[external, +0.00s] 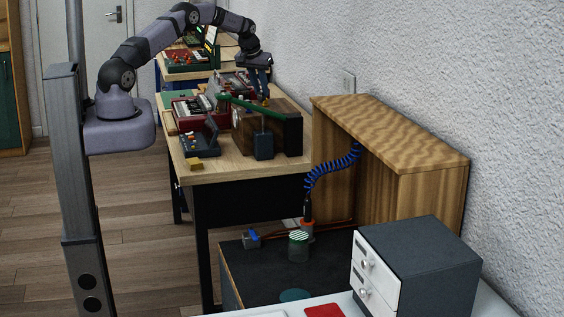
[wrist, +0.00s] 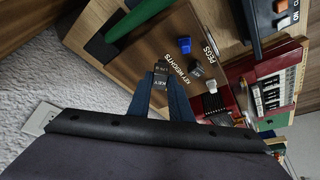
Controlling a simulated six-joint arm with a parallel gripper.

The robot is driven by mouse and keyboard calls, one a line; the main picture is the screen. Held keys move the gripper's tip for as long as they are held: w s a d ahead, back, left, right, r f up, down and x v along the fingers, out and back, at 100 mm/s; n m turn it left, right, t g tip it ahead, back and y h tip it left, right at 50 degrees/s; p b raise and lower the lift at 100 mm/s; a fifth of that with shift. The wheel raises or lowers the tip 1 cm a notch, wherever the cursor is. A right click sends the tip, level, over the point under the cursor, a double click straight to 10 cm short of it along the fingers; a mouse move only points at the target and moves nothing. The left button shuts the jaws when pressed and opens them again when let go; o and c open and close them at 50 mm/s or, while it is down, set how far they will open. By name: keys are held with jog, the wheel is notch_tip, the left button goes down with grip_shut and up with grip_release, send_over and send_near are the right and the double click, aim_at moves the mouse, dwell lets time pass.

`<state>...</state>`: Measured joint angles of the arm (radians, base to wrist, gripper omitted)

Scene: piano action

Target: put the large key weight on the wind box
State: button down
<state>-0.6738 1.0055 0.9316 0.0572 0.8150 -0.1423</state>
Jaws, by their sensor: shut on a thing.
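In the external view my gripper (external: 264,94) points down near the wall end of the far workbench. The weight is too small to tell there. A brown wooden box with a dark end (external: 293,134) stands below; I cannot tell whether it is the wind box.
A green bar (wrist: 130,20) lies over the wood. A blue piece (wrist: 184,45) and a grey piece (wrist: 196,71) sit beside the lettering. A red keyboard instrument (external: 190,107) and a dark device with knobs (external: 200,140) crowd the bench. The wall is close by.

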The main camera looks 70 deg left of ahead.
aim_at(260, 93)
jog(key=shift+f+p, duration=0.8)
jog(key=shift+f, duration=1)
jog(key=shift+f, duration=0.15)
jog(key=shift+f, duration=0.1)
jog(key=c, duration=1.6)
grip_release()
